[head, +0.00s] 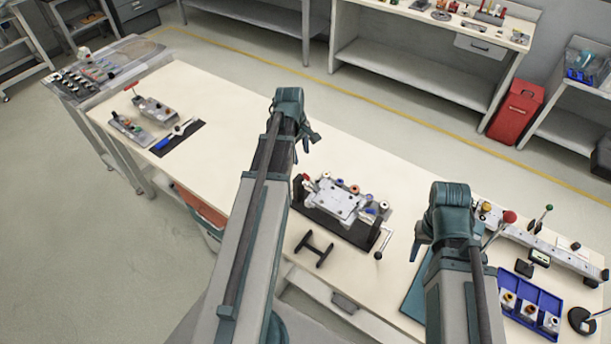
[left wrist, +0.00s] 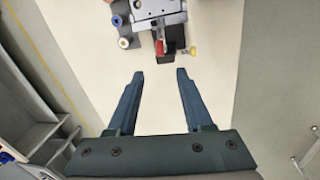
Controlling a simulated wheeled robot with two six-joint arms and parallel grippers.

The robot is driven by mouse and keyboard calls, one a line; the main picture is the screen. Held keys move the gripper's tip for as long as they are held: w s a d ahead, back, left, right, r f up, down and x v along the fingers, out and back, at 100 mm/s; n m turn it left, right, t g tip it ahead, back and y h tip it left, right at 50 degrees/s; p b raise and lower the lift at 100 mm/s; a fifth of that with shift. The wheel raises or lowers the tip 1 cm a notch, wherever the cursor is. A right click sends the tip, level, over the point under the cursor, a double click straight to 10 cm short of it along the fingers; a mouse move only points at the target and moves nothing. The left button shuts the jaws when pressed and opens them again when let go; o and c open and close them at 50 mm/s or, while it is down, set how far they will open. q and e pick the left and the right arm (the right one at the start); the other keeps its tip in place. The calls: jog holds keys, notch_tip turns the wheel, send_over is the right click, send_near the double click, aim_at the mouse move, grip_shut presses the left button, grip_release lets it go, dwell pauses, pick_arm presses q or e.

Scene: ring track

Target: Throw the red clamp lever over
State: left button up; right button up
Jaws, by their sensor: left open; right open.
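The fixture with a grey metal plate (head: 338,202) stands on the long pale table. A small red lever (head: 309,186) shows at its left end. In the left wrist view the red lever (left wrist: 159,47) stands at the near end of the fixture, beyond and between my fingertips, apart from them. My left gripper (head: 308,143) is open and empty; its two fingers show in the left wrist view (left wrist: 160,74). My right gripper (head: 416,246) is at the right of the fixture, open, its fingers partly hidden by its wrist.
A black H-shaped stand (head: 313,249) lies in front of the fixture. A blue tray (head: 545,302) with parts and a long rail (head: 550,248) with levers are at the right. Another lever fixture (head: 155,108) is at the far left. Table between is clear.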

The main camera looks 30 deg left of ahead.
aim_at(305, 174)
pick_arm(q)
jog(key=f+b, duration=0.3)
jog(key=f, duration=0.1)
jog(key=w+f+b, duration=0.1)
jog(key=f+b, duration=0.3)
jog(key=w+f+b, duration=0.1)
jog(key=f+b, duration=0.2)
jog(key=b, duration=0.1)
jog(key=shift+d+f, duration=0.15)
jog(key=shift+f, duration=0.25)
grip_shut()
